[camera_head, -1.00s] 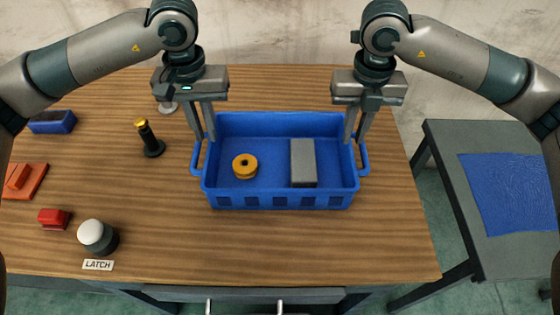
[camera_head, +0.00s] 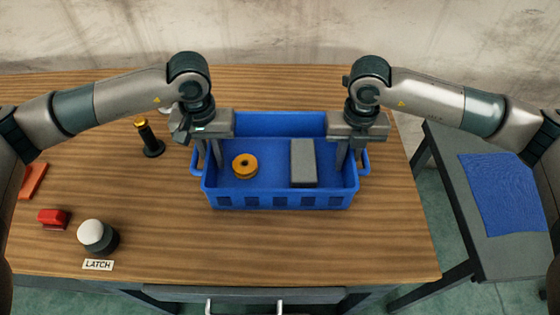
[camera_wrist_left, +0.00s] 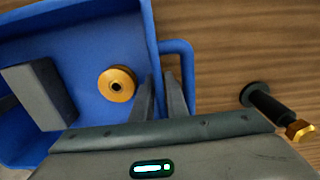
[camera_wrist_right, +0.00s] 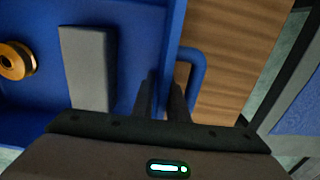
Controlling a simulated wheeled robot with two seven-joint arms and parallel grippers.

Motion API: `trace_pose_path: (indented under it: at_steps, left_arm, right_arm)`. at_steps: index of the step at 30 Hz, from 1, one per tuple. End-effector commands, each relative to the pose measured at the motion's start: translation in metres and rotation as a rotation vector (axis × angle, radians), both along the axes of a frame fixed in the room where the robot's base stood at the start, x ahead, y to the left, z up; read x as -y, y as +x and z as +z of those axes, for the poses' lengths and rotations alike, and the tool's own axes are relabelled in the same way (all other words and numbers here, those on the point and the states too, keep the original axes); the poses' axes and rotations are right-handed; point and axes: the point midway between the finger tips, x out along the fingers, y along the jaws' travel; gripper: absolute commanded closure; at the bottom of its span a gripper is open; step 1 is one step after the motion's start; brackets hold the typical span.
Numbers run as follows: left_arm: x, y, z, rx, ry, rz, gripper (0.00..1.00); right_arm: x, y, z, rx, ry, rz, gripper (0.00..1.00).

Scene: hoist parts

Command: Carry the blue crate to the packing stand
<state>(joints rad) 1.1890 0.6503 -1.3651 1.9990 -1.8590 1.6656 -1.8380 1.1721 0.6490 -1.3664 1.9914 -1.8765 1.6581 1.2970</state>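The blue crate (camera_head: 280,201) sits on the wooden table with an orange ring-shaped part (camera_head: 245,166) and a grey block (camera_head: 303,163) inside. It has a loop handle on each short side. My left gripper (camera_head: 209,160) is open and points down over the crate's left wall, one finger inside and one between wall and handle (camera_wrist_left: 190,85). My right gripper (camera_head: 348,160) is open and straddles the right wall in the same way, beside the other handle (camera_wrist_right: 200,75). The packing stand (camera_head: 483,255), a grey side table with a blue mat (camera_head: 505,190), stands at the right.
A black post with a gold top (camera_head: 149,140) stands left of the crate. A white-topped button (camera_head: 95,234) with a LATCH label (camera_head: 97,265) and a red block (camera_head: 52,218) are at front left. A gap separates the table (camera_head: 330,250) from the stand.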

Motion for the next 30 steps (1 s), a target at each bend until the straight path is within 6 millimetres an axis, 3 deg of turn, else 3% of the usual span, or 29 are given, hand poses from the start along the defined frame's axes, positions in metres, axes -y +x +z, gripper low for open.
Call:
trace_pose_path:
  at_steps: [3, 5, 30]
  left_arm:
    - [0.0001, 0.0001, 0.0002, 0.000, 0.000, 0.000, 0.87]
    - [0.0000, 0.0001, 0.0002, 0.000, 0.000, 0.000, 1.00]
    - [-0.0004, 0.0004, 0.0010, 0.001, 0.001, 0.001, 1.00]
  right_arm:
    - [-0.0001, -0.0001, 0.0001, 0.000, 0.000, 0.000, 0.87]
    - [-0.0001, -0.0001, 0.0001, 0.000, 0.000, 0.000, 1.00]
    - [0.0002, 0.0000, 0.0007, 0.000, 0.000, 0.000, 1.00]
